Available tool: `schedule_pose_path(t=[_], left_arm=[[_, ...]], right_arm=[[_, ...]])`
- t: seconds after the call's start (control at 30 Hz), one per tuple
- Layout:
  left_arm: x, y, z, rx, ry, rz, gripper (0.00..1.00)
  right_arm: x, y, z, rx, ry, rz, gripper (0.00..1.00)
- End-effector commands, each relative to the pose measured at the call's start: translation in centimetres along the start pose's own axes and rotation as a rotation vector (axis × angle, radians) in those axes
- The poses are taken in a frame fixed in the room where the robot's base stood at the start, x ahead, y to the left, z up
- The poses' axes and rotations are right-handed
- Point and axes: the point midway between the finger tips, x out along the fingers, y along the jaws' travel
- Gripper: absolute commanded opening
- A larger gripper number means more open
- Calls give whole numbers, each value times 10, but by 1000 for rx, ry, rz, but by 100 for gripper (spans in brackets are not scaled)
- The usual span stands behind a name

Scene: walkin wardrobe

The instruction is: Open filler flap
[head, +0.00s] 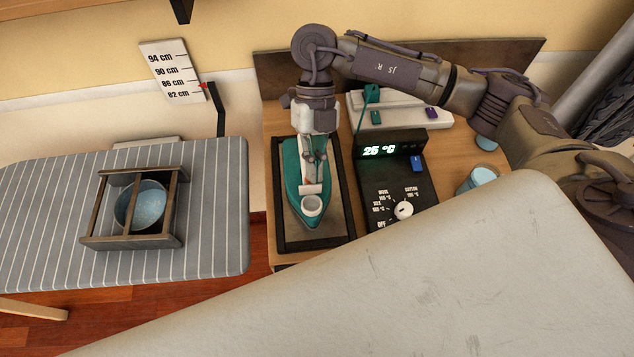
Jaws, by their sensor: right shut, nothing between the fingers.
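A teal iron (292,181) lies on a dark-rimmed rest (346,233), its pointed end toward me. Near that end is a round white ring-shaped part (312,205), with a small white piece just behind it. I cannot tell for sure which of these is the filler flap, or whether it is open. My right gripper (317,157) points down over the middle of the iron, shut and empty, behind the ring. Its wrist hides the rear of the iron. Whether the fingertips touch the iron is unclear. My left gripper is out of view.
Right of the iron stands a black control unit (375,185) with a "25 °C" display and a white dial (403,210). The striped ironing board (50,220) holds a wooden frame (105,242) around a blue bowl (146,206).

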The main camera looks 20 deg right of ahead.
Motion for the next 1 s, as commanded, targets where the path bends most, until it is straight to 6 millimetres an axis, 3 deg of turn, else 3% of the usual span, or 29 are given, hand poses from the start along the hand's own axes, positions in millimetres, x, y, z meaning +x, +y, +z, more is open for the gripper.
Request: schedule_pose_path(t=[1.0], left_arm=[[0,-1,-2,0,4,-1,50]], right_arm=[[17,-1,-8,7,4,-4,0]])
